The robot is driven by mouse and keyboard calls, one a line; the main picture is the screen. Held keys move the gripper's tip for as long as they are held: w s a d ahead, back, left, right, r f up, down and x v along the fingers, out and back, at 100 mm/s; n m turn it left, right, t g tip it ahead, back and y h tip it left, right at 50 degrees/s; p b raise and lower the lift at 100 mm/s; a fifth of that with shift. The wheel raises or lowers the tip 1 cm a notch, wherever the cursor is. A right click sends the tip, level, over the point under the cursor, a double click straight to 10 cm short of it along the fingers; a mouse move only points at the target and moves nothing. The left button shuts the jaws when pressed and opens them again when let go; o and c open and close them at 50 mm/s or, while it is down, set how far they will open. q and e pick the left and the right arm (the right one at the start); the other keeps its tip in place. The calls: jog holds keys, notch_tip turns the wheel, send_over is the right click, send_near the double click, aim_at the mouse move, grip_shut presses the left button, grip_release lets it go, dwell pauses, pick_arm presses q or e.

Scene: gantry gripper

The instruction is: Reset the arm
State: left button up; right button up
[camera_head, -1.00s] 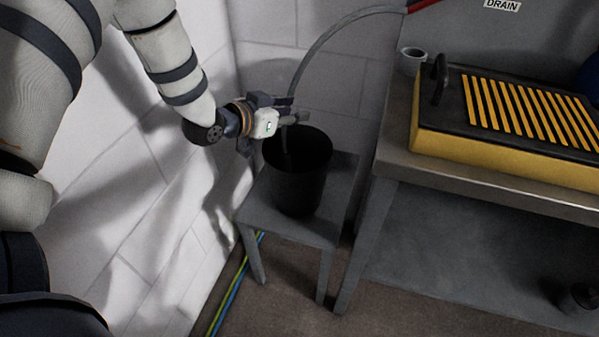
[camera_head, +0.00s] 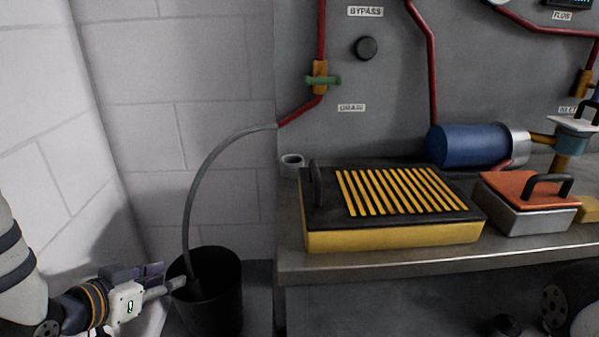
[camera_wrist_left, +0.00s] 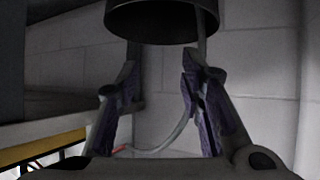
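My left gripper (camera_head: 160,278) is at the lower left in the head view, at the left rim of a black bucket (camera_head: 213,300). In the left wrist view its two fingers (camera_wrist_left: 160,98) are spread apart with nothing held between them. A grey hose (camera_head: 190,205) runs from the wall pipe down into the bucket. In the wrist view the hose (camera_wrist_left: 180,132) curves behind the fingers, and the bucket (camera_wrist_left: 150,22) shows at the top. My right gripper is not in view.
A metal bench (camera_head: 350,265) carries a yellow box with a black striped lid (camera_head: 320,210), a white cup-like ring (camera_head: 291,165), a blue cylinder (camera_head: 470,145) and an orange-lidded box (camera_head: 520,190). A pipe with a green-handled valve (camera_head: 322,80) is on the wall. The white wall is close at left.

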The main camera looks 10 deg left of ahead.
pick_arm(q)
jog(key=s+d+f+n+g, duration=0.1)
jog(key=s+d+f+g, duration=0.15)
jog(key=s+f, duration=0.35)
jog(key=s+d+f+g, duration=0.2)
jog(key=s+f+g, duration=0.1)
jog(key=s+f, duration=0.25)
jog(key=s+d+f+g, duration=0.1)
jog(key=s+d+g, duration=0.1)
jog(key=s, duration=0.6)
jog(key=s+d+f+g+y+p, duration=0.1)
jog(key=s+f+g, duration=0.1)
jog(key=s, duration=0.7)
jog(key=s+d+f+n+g+y, duration=0.1)
jog(key=s+g, duration=0.3)
jog(key=s, duration=0.4)
jog(key=shift+s+d+f, duration=0.15)
jog(key=shift+d+f, duration=0.35)
jog(key=shift+d, duration=0.35)
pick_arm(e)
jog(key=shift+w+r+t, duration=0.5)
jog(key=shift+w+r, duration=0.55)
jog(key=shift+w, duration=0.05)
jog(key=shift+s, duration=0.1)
